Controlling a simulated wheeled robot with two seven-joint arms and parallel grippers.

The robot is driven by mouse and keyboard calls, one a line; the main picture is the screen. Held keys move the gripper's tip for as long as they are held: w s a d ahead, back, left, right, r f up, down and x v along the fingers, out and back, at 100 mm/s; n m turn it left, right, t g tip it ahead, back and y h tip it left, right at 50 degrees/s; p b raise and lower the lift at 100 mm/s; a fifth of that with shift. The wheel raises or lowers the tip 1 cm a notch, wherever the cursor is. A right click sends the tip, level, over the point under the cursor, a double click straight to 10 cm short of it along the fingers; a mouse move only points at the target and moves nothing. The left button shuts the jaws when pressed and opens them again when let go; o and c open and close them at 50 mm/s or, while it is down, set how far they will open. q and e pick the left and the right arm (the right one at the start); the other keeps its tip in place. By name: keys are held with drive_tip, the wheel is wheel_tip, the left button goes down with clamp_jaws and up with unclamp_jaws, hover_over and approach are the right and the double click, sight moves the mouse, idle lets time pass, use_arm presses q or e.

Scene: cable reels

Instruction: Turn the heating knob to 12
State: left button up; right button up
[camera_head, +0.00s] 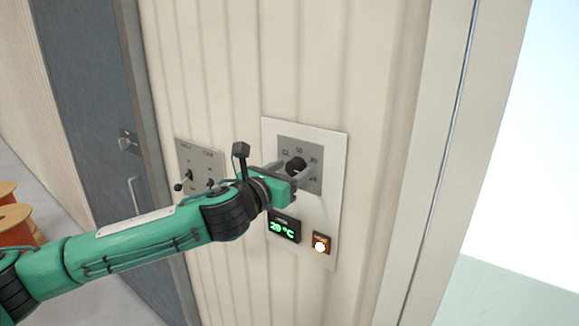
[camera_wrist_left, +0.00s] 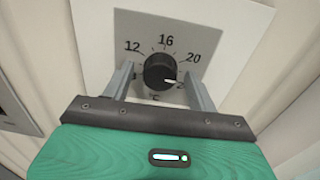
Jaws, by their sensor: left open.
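The heating knob (camera_head: 296,164) is a black round dial on a grey plate (camera_head: 316,184) on the wall panel. In the left wrist view the knob (camera_wrist_left: 160,70) has a white pointer aimed right and slightly down, towards a number starting with 2 that the right finger partly hides. The numbers 12, 16 and 20 show around its upper side. My left gripper (camera_wrist_left: 158,82) is open, with one finger on each side of the knob and gaps visible between; in the head view the gripper (camera_head: 292,174) is at the plate. My right gripper is not in view.
Below the knob, a display (camera_head: 284,227) reads 20 °C in green, beside a lit orange switch (camera_head: 320,243). A second panel (camera_head: 205,160) with small levers is on the left, close to my left wrist. A grey door (camera_head: 90,90) and orange reels (camera_head: 16,222) are further left.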

use_arm(q)
drive_tip(key=shift+d, duration=0.1)
drive_tip(key=c, duration=1)
